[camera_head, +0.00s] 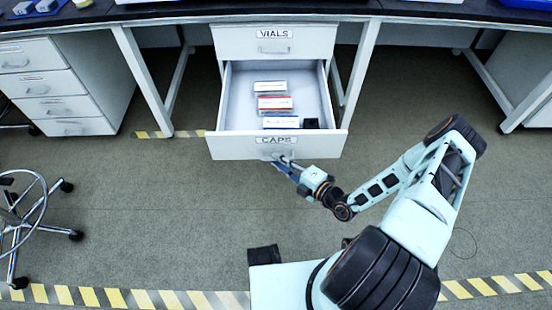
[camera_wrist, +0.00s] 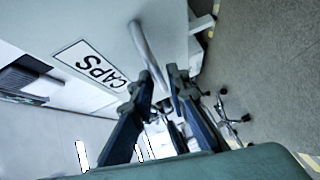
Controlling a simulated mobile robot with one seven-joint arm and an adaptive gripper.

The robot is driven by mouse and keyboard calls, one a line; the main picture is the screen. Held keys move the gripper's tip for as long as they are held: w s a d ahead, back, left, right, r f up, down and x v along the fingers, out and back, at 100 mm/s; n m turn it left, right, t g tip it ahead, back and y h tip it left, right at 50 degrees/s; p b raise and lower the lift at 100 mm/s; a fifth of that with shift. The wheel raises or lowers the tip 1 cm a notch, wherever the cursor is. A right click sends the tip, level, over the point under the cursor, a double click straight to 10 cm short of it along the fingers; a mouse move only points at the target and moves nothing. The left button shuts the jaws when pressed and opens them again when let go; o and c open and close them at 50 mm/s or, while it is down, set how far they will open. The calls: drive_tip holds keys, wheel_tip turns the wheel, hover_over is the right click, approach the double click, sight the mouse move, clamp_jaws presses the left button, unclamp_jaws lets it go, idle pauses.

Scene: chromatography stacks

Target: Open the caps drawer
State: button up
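The caps drawer (camera_head: 223,145) is white, labelled CAPS, and stands pulled far out from under the bench, its inside showing. Its handle (camera_wrist: 143,48) is a grey bar on the front face, beside the CAPS label in the wrist view. My gripper (camera_head: 284,160) is at this handle in the head view. In the wrist view its two dark fingers (camera_wrist: 162,80) lie on either side of the lower end of the bar and look shut on it. The gripper hides part of the handle in the head view.
Inside the drawer lie several small boxes (camera_head: 275,103) and a dark block (camera_head: 311,123). The closed vials drawer (camera_head: 240,41) is above. A drawer cabinet (camera_head: 50,84) and a wheeled chair (camera_head: 35,215) stand at left. Floor in front of the drawer is clear left of my arm.

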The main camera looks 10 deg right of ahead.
drive_tip(key=v, duration=0.5)
drive_tip(key=shift+s+d+r, duration=0.1)
drive_tip(key=shift+s+d, duration=0.15)
